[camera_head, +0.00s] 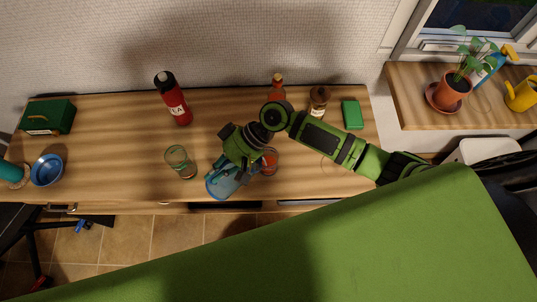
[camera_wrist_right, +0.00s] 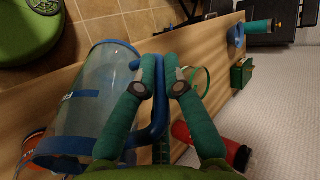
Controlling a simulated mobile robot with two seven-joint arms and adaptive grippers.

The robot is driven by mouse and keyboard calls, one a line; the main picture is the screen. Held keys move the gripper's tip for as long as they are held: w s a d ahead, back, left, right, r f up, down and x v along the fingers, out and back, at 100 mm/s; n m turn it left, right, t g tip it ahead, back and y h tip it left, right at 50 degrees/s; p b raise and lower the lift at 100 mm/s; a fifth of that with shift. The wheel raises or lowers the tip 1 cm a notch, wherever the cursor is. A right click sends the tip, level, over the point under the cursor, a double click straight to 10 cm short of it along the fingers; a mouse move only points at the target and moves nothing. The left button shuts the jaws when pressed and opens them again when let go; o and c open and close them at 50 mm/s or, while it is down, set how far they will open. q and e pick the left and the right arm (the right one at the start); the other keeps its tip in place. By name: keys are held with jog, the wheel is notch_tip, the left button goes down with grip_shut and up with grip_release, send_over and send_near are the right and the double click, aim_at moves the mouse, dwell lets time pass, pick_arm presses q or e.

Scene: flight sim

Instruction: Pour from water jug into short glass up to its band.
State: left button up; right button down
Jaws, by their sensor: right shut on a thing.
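The water jug (camera_head: 222,183) is clear with blue trim. It hangs from my right gripper (camera_head: 243,150) near the table's front edge in the head view. In the right wrist view, the green fingers of my right gripper (camera_wrist_right: 160,85) are shut on the jug's blue handle, and the jug's clear body (camera_wrist_right: 95,85) is to the left. I cannot tell its tilt or water level. A short clear glass (camera_head: 180,162) stands on the table left of the jug, apart from it; its contents are unclear. My left gripper is not in view.
A red tea bottle (camera_head: 174,98) stands behind the glass. A glass with reddish contents (camera_head: 268,161) is just right of my gripper. Two sauce bottles (camera_head: 277,87) (camera_head: 318,101) and a green box (camera_head: 352,114) stand behind. A blue bowl (camera_head: 47,170) is far left.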

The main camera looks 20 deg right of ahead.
jog(key=shift+a+r, duration=0.1)
jog(key=shift+w, duration=0.15)
jog(key=shift+r, duration=0.1)
jog(key=shift+s+r+b, duration=0.1)
jog(key=shift+s+b, duration=0.1)
jog(key=shift+b, duration=0.1)
jog(key=shift+w, duration=0.25)
jog(key=shift+y, duration=0.3)
